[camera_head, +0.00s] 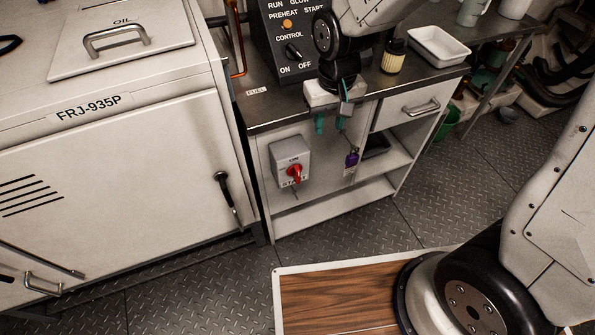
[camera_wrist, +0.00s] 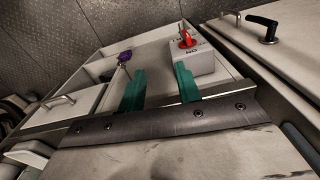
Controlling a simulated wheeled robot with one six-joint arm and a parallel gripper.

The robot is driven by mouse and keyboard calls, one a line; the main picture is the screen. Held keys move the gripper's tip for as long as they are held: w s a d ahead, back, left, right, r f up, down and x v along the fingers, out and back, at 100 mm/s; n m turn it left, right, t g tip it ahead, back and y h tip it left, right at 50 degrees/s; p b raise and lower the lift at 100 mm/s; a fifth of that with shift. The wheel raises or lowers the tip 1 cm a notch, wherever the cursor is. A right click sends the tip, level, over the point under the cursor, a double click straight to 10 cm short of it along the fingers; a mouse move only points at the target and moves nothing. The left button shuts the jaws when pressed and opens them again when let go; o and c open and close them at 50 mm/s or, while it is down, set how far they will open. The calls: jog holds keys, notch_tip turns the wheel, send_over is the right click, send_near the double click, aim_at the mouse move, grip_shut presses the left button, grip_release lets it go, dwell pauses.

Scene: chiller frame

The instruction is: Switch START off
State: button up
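The START switch is a grey box (camera_head: 289,155) on the front of the cabinet below the bench top. It has a red rotary knob (camera_head: 295,172), with ON marked above it and START below. I cannot tell for sure which way the knob points. In the wrist view the box (camera_wrist: 195,66) and red knob (camera_wrist: 187,40) appear upside down at upper right, beyond the fingers. My gripper (camera_head: 331,120) has two teal fingers spread apart with nothing between them. It hangs in front of the bench edge, above and right of the switch, apart from it. The fingers also show in the wrist view (camera_wrist: 160,88).
A large white FRJ-935P cabinet (camera_head: 120,165) stands left. The floor in front is clear.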

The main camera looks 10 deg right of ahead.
send_over(298, 169)
jog(key=shift+n, duration=0.4)
notch_tip(298, 169, down, 12)
jog(key=shift+w+r, duration=0.1)
notch_tip(298, 169, down, 8)
jog(key=shift+f, duration=0.1)
grip_shut()
